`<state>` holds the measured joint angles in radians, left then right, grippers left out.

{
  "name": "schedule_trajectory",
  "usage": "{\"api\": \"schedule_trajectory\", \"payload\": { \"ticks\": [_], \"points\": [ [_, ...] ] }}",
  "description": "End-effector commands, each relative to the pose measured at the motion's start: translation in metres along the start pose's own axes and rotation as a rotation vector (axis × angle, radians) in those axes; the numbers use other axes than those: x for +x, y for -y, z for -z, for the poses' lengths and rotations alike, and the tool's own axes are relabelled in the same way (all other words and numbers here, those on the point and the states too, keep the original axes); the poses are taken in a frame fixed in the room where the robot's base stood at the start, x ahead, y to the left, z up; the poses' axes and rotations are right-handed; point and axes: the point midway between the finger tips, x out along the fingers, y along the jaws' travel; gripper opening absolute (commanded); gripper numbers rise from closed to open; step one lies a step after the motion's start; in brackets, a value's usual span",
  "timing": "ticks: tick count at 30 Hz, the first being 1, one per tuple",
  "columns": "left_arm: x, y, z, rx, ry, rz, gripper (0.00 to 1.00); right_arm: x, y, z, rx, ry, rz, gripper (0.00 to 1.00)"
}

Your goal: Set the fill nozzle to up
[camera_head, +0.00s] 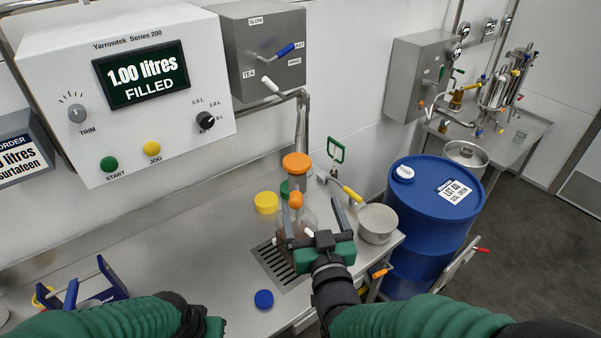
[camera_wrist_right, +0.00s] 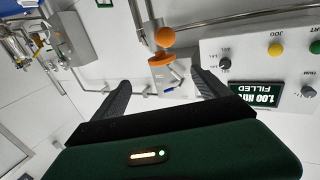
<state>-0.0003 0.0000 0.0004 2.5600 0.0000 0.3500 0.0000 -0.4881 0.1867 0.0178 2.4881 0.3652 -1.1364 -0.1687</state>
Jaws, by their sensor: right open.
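The fill nozzle is the metal pipe (camera_head: 302,125) that comes down over the drain grate (camera_head: 275,262). An orange disc (camera_head: 296,163) and an orange ball (camera_head: 295,200) show one above the other at its lower end. In the right wrist view the pipe (camera_wrist_right: 139,12) and the orange ball (camera_wrist_right: 165,37) appear beyond the fingers. A clear vessel with brown contents (camera_head: 287,240) stands below, partly hidden by my right gripper. My right gripper (camera_head: 313,217) is open, its fingers pointing up toward the nozzle, nothing held. My left gripper (camera_head: 213,327) is mostly cut off at the bottom edge.
The control panel (camera_head: 125,90) reads 1.00 litres FILLED. A grey valve box (camera_head: 262,50) hangs beside it. A yellow lid (camera_head: 266,203), a blue lid (camera_head: 264,299) and a saucepan (camera_head: 377,224) are on the bench. A blue drum (camera_head: 425,225) stands at right.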

Motion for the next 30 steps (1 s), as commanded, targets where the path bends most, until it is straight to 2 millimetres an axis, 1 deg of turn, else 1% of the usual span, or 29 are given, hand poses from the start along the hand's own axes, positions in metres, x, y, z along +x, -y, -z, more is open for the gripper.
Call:
{"api": "schedule_trajectory", "payload": {
  "ticks": [5, 12, 15, 18, 21, 23, 30],
  "points": [
    [-0.006, 0.000, 0.002, -0.001, 0.000, 0.000, 0.00, 0.039, -0.004, 0.001, 0.003, 0.003, -0.002, 0.86],
    [-0.012, 0.000, 0.003, -0.001, 0.000, 0.000, 0.00, 0.102, -0.009, 0.001, 0.006, 0.003, -0.003, 0.86],
    [-0.015, 0.000, 0.004, -0.001, 0.000, 0.000, 0.00, 0.125, -0.008, 0.001, 0.005, 0.003, -0.002, 0.86],
    [-0.016, 0.000, 0.004, 0.000, 0.000, 0.000, 0.00, 0.144, -0.006, 0.001, 0.004, 0.002, -0.001, 0.86],
    [-0.017, 0.000, 0.004, 0.000, 0.000, 0.000, 0.00, 0.155, -0.005, 0.000, 0.004, 0.003, -0.001, 0.86],
    [-0.017, 0.000, 0.004, -0.001, 0.000, 0.000, 0.00, 0.159, -0.005, 0.000, 0.004, 0.003, 0.000, 0.86],
    [-0.017, 0.000, 0.004, -0.001, 0.000, 0.000, 0.00, 0.160, -0.005, 0.000, 0.004, 0.004, -0.001, 0.86]
  ]
}}
